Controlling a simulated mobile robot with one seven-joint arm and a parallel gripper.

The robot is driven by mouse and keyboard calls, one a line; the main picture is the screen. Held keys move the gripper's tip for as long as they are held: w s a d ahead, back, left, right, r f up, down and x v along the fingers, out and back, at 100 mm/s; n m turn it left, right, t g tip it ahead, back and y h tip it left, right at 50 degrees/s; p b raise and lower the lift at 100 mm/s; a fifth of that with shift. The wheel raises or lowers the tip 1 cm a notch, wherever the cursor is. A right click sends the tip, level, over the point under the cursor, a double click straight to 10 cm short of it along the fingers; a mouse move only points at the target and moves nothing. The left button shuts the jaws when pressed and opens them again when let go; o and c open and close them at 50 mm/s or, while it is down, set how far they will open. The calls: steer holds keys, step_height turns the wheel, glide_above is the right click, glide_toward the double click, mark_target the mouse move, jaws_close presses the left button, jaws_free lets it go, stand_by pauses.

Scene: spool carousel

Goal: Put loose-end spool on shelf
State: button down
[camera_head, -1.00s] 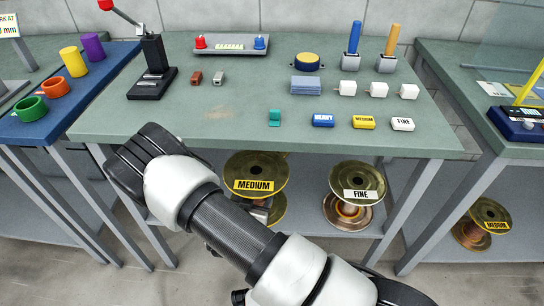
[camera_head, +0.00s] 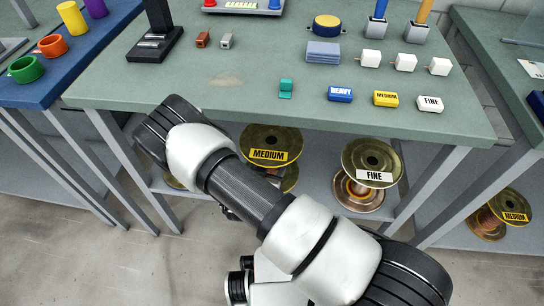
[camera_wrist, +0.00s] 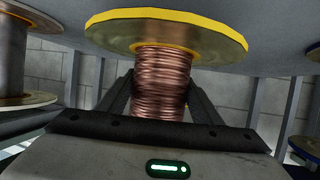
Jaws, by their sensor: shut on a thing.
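In the wrist view my gripper (camera_wrist: 158,108) is shut on a copper-wound spool (camera_wrist: 160,72) with a wide, yellow-rimmed upper flange. Its fingers lie on both sides of the winding, and the lower flange is hidden. In the head view my gripper is hidden behind my arm. Under the green table, a brass spool labelled MEDIUM (camera_head: 270,143) and a copper-wound spool labelled FINE (camera_head: 374,160) are seen at the grey lower shelf (camera_head: 318,200). I cannot tell for sure which head-view spool is the held one. No loose wire end is clear.
Another MEDIUM spool (camera_head: 502,214) is at the right table's lower shelf. Table legs flank the shelf. The green tabletop (camera_head: 220,85) carries HEAVY, MEDIUM and FINE blocks near its front edge. In the wrist view another spool (camera_wrist: 12,65) stands at the left.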

steer(key=shift+w+f+b, duration=0.2)
steer(key=shift+f+b, duration=0.4)
steer(key=shift+f, duration=1.3)
steer(key=shift+f, duration=0.15)
steer(key=c, duration=0.6)
jaws_free()
steer(key=shift+s+f, duration=0.15)
steer(key=shift+f, duration=0.05)
steer(key=shift+o, duration=0.2)
steer(key=shift+r, duration=0.2)
steer(key=p+v, duration=0.2)
steer(key=v, duration=1)
steer(key=shift+p, duration=0.3)
steer(key=shift+s+f, duration=0.15)
